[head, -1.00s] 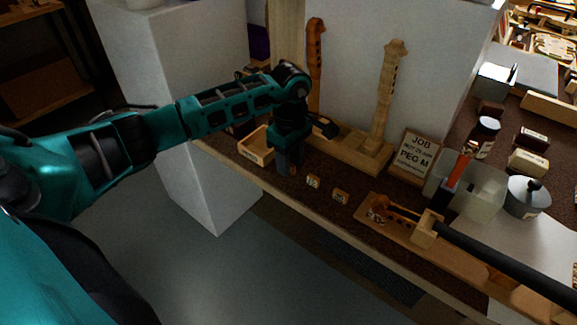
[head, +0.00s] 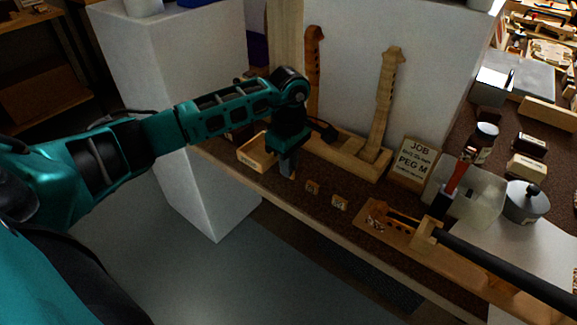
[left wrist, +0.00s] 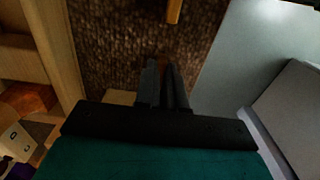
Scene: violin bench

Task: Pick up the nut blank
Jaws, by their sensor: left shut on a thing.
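My left gripper (head: 288,172) is low over the front edge of the brown bench top, just right of a small open wooden tray (head: 256,153). In the left wrist view its two dark fingers (left wrist: 165,82) are close together. They are shut on a small brownish piece, apparently the nut blank (left wrist: 164,64), mostly hidden between the tips. I cannot tell whether it still touches the bench. Two similar small tan blocks lie to the right, one nearer (head: 312,187) and one farther (head: 340,203). My right gripper is not in view.
An instrument neck with a black fingerboard (head: 500,268) lies at the right front. A job card (head: 413,160) stands behind the blocks. An upright carved neck (head: 384,105) stands in a wooden base.

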